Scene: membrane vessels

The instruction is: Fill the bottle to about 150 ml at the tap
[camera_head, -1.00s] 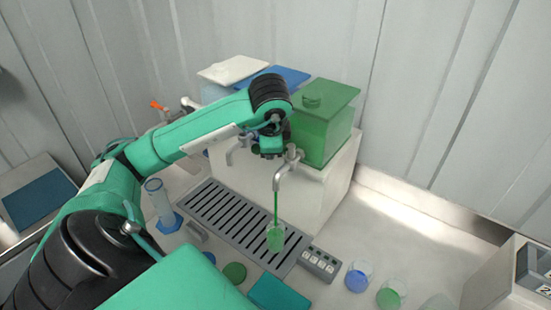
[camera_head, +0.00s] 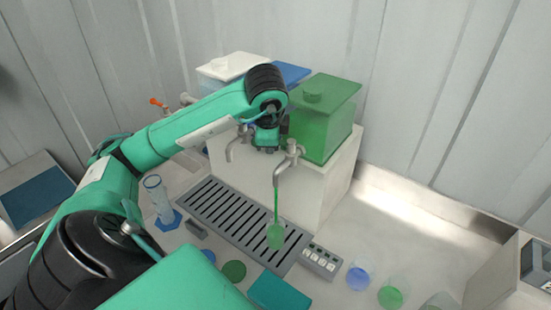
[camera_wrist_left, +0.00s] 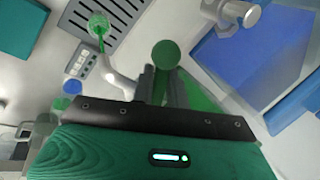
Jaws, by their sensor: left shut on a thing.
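The bottle (camera_head: 275,238), a clear vessel with green liquid in it, stands on the slotted drain grate (camera_head: 222,212). A thin green stream falls into it from the tap (camera_head: 285,170) of the green tank (camera_head: 322,125). My left gripper (camera_head: 277,147) is at this tap, shut on its handle, which is mostly hidden by the fingers. In the left wrist view, the fingers (camera_wrist_left: 161,86) are close together beside the tap spout (camera_wrist_left: 120,77), and the bottle (camera_wrist_left: 98,24) shows beyond. I cannot read its volume marks. My right gripper is not in view.
A grey button box (camera_head: 320,262) sits right of the grate. Blue (camera_head: 358,278) and green (camera_head: 390,297) vessels stand further right. A tall clear cylinder (camera_head: 157,195) on a blue base stands left. A green disc (camera_head: 233,271) lies in front. The bench at right is mostly clear.

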